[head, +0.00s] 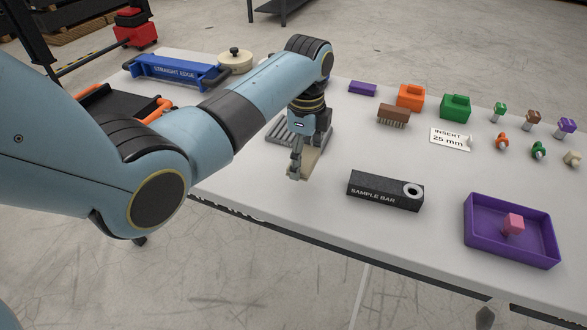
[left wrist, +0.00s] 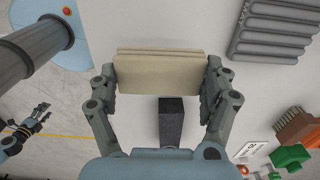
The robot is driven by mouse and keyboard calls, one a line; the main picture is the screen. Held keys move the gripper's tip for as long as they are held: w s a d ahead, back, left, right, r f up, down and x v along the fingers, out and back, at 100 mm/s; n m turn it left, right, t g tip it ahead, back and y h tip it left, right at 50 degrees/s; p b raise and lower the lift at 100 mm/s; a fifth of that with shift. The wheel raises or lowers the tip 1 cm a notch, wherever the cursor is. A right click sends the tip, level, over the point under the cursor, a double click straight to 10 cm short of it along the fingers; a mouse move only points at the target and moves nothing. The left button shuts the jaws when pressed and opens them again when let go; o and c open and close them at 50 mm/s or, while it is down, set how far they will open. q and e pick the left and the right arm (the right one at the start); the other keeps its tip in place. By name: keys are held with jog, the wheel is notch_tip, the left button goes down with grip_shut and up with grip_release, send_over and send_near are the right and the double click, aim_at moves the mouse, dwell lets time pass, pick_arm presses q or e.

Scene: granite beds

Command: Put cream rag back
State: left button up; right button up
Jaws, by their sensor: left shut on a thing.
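The cream rag (left wrist: 160,72) is a folded, flat beige block gripped across its width between both fingers of my left gripper (left wrist: 160,80) in the left wrist view. In the head view my left gripper (head: 303,168) points down over the table, and the rag (head: 312,160) shows partly behind its fingers. I cannot tell whether the rag touches the table. A grey ribbed tray (head: 285,136) lies just behind the gripper; it also shows in the left wrist view (left wrist: 275,28). My right gripper (left wrist: 35,120) shows small at the left of that view, its opening unclear.
A black sample bar (head: 385,192) lies right of the gripper. A purple tray (head: 480,243) holding a pink block (head: 513,224) is near the front right. An "INSERT 25 mm" card (head: 450,138), a brown brush (head: 393,115) and colored blocks stand behind. The front table between is clear.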

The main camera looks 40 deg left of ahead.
pick_arm(q)
jog(key=shift+s+a+f, duration=0.15)
jog(key=shift+a+f, duration=0.2)
jog(key=shift+a, duration=0.15)
jog(key=shift+s+a+f, duration=0.1)
jog(key=shift+a+f, duration=0.2)
jog(key=shift+a, duration=0.2)
jog(key=shift+a+f, duration=0.1)
jog(key=shift+f, duration=0.2)
notch_tip(320, 180, down, 3)
jog(key=shift+f+b, duration=0.2)
jog(key=shift+b, duration=0.1)
pick_arm(e)
jog(key=shift+a+f, duration=0.25)
pick_arm(q)
jog(key=shift+f, duration=0.15)
pick_arm(e)
jog(key=shift+d, duration=0.1)
pick_arm(q)
jog(key=o, duration=0.9)
notch_tip(320, 180, up, 12)
jog(key=shift+r+p, duration=0.1)
jog(key=shift+p, duration=0.75)
pick_arm(e)
jog(key=shift+r, duration=0.8)
